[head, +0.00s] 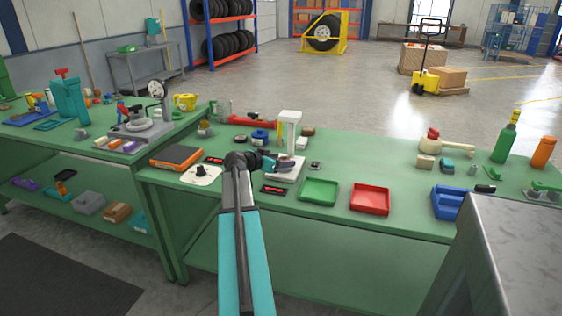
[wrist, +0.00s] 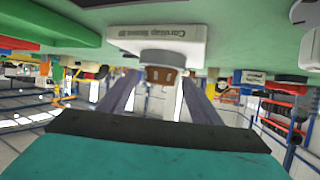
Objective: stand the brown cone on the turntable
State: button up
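The turntable appears to be the pale grey disc (wrist: 168,58) on a white labelled base, seen upside down in the wrist view. A small brown piece, which looks like the brown cone (wrist: 160,75), shows at the disc, its wide end towards it. Whether they touch is hard to tell. My gripper (wrist: 161,80) has one finger on each side of the brown piece, with a narrow gap visible at both sides. In the head view my gripper (head: 284,163) is low over the white base (head: 284,176), in front of its upright column. The cone is not distinguishable there.
The white column (head: 290,130) stands close behind my gripper. A green tray (head: 319,190) and a red tray (head: 370,198) lie to the right. A white box with a dark knob (head: 200,173) and an orange-black case (head: 177,157) lie left. Bench between red tray and blue bin (head: 449,203) is clear.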

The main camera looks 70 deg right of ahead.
jog(key=v, duration=1.2)
jog(key=shift+r, duration=0.15)
dwell(0.8)
